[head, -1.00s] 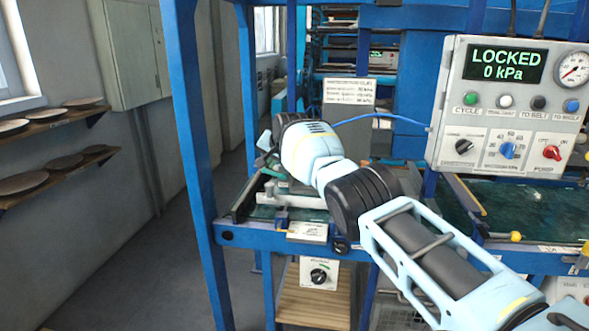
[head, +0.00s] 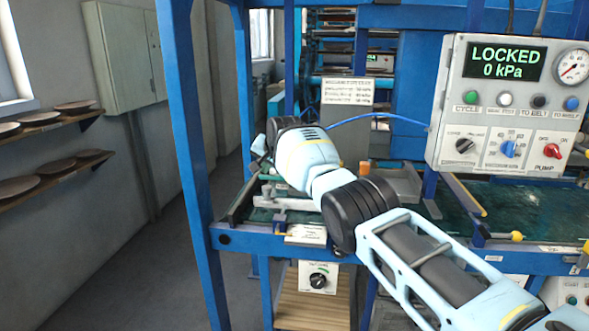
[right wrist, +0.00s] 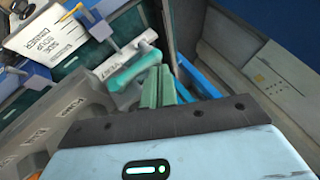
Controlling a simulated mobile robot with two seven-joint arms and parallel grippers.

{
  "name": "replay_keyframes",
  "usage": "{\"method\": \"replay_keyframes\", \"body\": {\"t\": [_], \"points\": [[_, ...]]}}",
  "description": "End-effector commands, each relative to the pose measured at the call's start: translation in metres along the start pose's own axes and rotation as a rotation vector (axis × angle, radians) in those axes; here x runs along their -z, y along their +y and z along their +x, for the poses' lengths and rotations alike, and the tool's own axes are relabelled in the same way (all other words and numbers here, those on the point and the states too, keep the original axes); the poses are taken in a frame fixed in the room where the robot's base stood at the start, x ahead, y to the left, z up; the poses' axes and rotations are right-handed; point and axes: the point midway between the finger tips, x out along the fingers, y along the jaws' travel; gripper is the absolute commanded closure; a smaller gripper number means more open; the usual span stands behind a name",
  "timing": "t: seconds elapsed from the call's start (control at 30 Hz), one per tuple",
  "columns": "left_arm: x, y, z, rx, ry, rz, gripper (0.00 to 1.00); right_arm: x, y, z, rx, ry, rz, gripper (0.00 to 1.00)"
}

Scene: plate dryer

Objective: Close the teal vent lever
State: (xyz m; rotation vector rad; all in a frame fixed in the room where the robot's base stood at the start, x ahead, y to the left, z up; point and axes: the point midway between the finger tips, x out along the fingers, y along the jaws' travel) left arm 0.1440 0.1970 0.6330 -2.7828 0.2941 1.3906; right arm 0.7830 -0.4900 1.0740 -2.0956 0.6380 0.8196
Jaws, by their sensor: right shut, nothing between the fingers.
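The teal vent lever (right wrist: 132,70) shows in the right wrist view as a teal bar slanting up to the right. It sits on a grey block beside a label that seems to read VENT. My right gripper (right wrist: 162,72) is shut and empty, its two greenish fingers side by side. The fingertips are close to the lever's right end; I cannot tell whether they touch. In the head view, my right gripper (head: 259,155) reaches the left end of the machine, its fingers mostly hidden. I cannot make out the lever there. My left gripper is not in view.
A control panel (head: 512,105) reading LOCKED, 0 kPa stands at the right. A blue frame post (head: 187,170) rises just left of my right gripper. Blue clamps and a white label plate (right wrist: 47,35) lie left of the lever.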

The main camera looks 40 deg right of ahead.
Motion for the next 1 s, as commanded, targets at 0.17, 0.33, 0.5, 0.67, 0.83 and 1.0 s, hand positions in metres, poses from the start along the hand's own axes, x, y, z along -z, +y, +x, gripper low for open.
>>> {"method": "replay_keyframes", "body": {"t": [0.17,0.33,0.5,0.67,0.83,1.0], "points": [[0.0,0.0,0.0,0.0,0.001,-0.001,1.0,0.0,0.0,0.0,0.001,0.0,0.0,1.0],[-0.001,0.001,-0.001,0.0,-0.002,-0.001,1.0,0.0,-0.001,-0.001,0.001,0.0,0.0,1.0],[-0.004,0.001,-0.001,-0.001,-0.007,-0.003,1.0,0.003,-0.003,-0.004,0.001,0.0,0.0,1.0],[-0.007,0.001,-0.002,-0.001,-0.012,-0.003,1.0,0.006,-0.006,-0.009,0.001,0.0,0.0,1.0],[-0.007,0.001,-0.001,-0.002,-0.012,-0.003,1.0,0.007,-0.008,-0.011,0.0,-0.001,0.0,1.0],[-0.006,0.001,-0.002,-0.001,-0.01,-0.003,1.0,0.008,-0.008,-0.012,0.0,0.0,0.0,1.0]]}}
